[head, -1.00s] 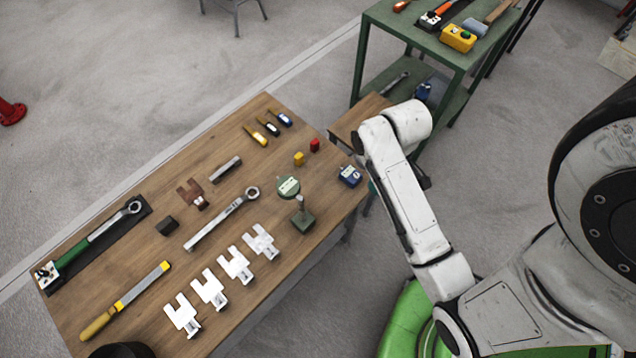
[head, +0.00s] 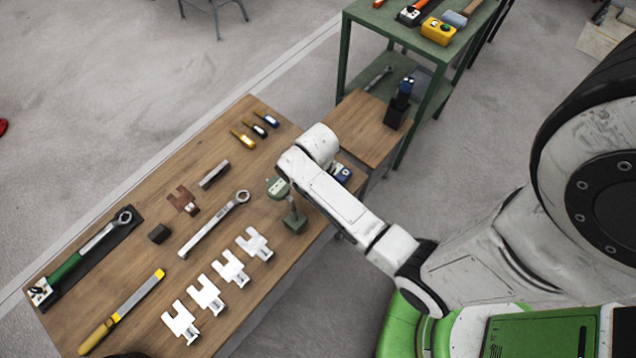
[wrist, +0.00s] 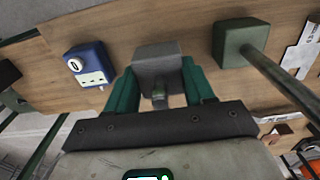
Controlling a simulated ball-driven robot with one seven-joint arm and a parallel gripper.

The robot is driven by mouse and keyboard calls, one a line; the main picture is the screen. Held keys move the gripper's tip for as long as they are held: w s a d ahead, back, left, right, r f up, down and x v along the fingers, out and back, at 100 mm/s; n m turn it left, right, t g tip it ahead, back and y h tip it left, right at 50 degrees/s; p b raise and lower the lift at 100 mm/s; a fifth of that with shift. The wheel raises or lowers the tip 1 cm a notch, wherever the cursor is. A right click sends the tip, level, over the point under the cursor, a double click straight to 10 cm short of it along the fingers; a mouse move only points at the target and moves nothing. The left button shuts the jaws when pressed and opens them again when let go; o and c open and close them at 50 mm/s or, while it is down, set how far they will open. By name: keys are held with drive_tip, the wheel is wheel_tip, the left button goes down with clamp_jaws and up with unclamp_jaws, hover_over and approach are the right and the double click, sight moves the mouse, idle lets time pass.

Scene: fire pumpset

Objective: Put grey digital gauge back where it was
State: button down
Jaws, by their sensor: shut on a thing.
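My gripper (wrist: 160,88) shows in the wrist view with its green fingers shut on a grey boxy piece with a short stem. This looks like the grey digital gauge (wrist: 157,62); no display face shows on it from this side. It appears over the wooden table (wrist: 190,14); whether it touches the wood I cannot tell.
A small wooden side table (head: 362,128) carries a black holder (head: 396,116).

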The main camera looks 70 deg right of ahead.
drive_tip(key=shift+f, duration=1.35)
drive_tip(key=shift+f, duration=0.1)
drive_tip(key=shift+c, duration=2.1)
unclamp_jaws()
drive_tip(key=shift+s, duration=0.1)
wheel_tip(320, 180, up, 12)
drive_tip(key=shift+f, duration=0.2)
drive_tip(key=shift+a+r, duration=0.15)
drive_tip(key=shift+r, duration=0.05)
drive_tip(key=s+a+r+n, duration=0.1)
drive_tip(key=s+a+r, duration=0.1)
drive_tip(key=s+a, duration=0.2)
drive_tip(key=s+a+r+n+t, duration=0.1)
drive_tip(key=s+a+r, duration=0.1)
drive_tip(key=a, duration=0.3)
drive_tip(key=shift+s+a+r, duration=0.2)
drive_tip(key=shift+s+r, duration=0.15)
drive_tip(key=shift+s, duration=0.5)
